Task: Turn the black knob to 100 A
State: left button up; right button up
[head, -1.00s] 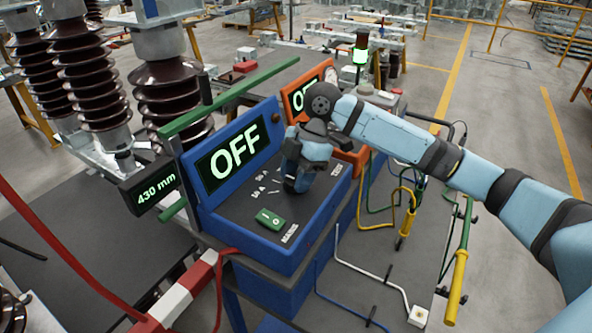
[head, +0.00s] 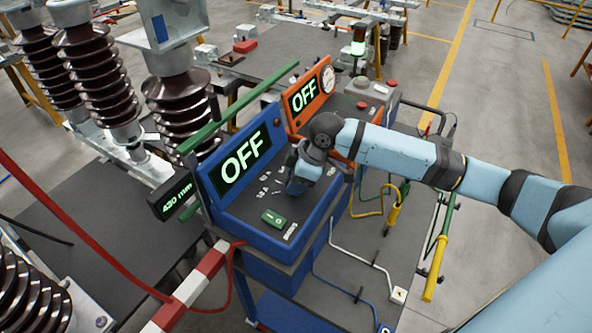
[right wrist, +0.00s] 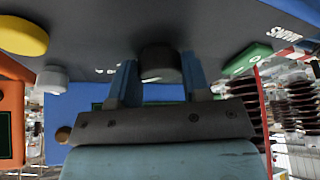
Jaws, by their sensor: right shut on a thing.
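The black knob (right wrist: 160,62) is on the dark top panel of the blue unit (head: 262,205). In the right wrist view it sits between the two fingers of my right gripper (right wrist: 160,82), which is shut on it. In the head view my right gripper (head: 299,186) comes down on the panel and hides the knob. White scale marks beside it are too small to read. The blue unit's display (head: 242,160) reads OFF. A green switch (head: 273,217) is on the same panel, in front of the gripper. My left gripper is not in view.
An orange unit (head: 325,104), its display also OFF, stands behind the blue one. A green bar (head: 240,106) and a small 430 mm display (head: 171,196) flank the blue unit. A red cable (head: 90,240) and red-white bar (head: 196,284) lie at the left front.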

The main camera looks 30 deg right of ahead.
jog(key=shift+m, duration=0.3)
jog(key=o, duration=0.9)
jog(key=b+v, duration=0.1)
jog(key=v, duration=1.3)
jog(key=shift+s+a, duration=0.1)
jog(key=shift+f, duration=0.1)
